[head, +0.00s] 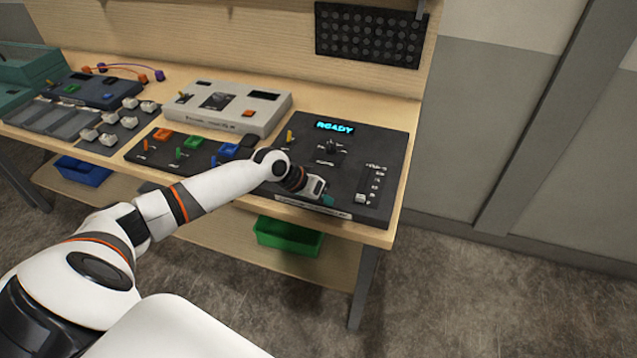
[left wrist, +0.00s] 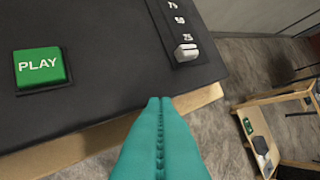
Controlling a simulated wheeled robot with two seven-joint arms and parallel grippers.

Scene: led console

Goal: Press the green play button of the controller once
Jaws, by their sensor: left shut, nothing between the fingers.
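The controller (head: 380,145) is a dark box at the right end of the bench, with a lit display reading READY (head: 335,128). Its green play button (left wrist: 39,67), labelled PLAY, shows at the upper left of the left wrist view; in the head view I cannot make it out behind my arm. My left gripper (head: 328,199) is over the controller's front part. In the left wrist view its teal fingers (left wrist: 160,103) are shut and empty, to the lower right of the button and apart from it in the picture. My right gripper is not in view.
A white slider (left wrist: 186,52) sits on a marked scale on the controller, right of the button. A dark panel with coloured switches (head: 185,150) and a light grey box (head: 235,108) stand further left. A green bin (head: 288,237) is on the lower shelf.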

